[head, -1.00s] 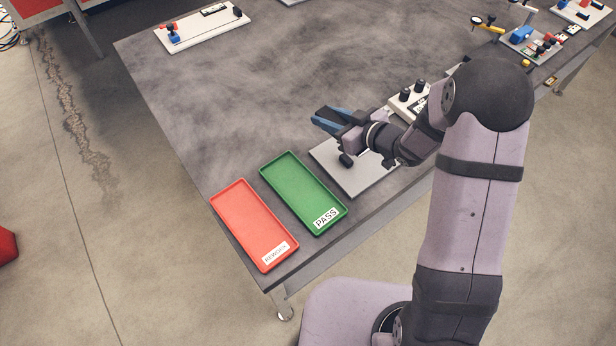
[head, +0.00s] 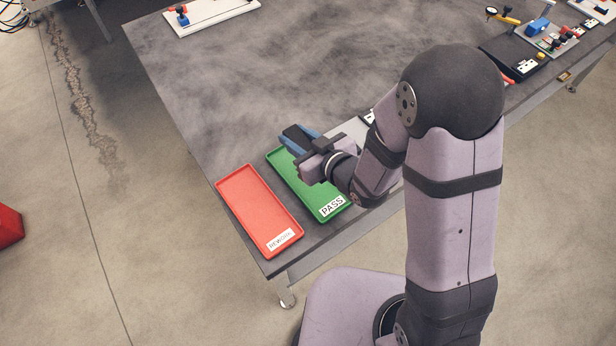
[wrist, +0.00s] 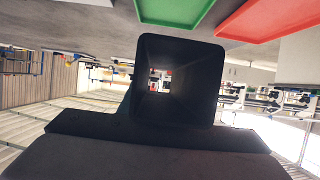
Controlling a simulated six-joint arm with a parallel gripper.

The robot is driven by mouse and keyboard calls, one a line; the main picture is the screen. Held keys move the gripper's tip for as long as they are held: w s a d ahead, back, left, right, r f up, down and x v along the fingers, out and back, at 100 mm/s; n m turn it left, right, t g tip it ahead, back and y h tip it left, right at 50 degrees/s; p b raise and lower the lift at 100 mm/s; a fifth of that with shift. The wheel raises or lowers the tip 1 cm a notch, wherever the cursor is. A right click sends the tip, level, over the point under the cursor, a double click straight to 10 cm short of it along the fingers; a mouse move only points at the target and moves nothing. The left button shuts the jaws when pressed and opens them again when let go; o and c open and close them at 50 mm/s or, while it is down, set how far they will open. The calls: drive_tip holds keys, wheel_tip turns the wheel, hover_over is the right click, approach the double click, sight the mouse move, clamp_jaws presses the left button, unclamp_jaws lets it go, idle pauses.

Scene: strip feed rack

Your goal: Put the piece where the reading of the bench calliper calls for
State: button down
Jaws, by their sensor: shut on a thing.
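My gripper (head: 294,138) is above the far part of the green PASS tray (head: 306,197). It is shut on a piece whose outline I cannot separate surely from the dark and blue finger parts. In the wrist view a dark, hollow, square-mouthed shape fills the middle below the green tray (wrist: 172,10). The red REWORK tray (head: 252,205) lies to the left of the green one and looks empty; it also shows in the wrist view (wrist: 265,18). A small dial with a yellow handle (head: 508,19) stands at the far right; I cannot read it.
A white board with a blue part (head: 208,14) is at the far left edge. Several small devices (head: 540,38) crowd the right side. The middle of the grey table (head: 290,70) is clear.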

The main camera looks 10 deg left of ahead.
drive_tip(key=shift+f, duration=0.55)
drive_tip(key=shift+w+f, duration=0.1)
drive_tip(key=shift+f, duration=2.3)
drive_tip(key=shift+f, duration=0.15)
drive_tip(key=shift+f+p, duration=0.5)
drive_tip(key=shift+f, duration=1.25)
drive_tip(key=shift+f, duration=0.1)
drive_tip(key=shift+f, duration=0.1)
drive_tip(key=c, duration=1.3)
unclamp_jaws()
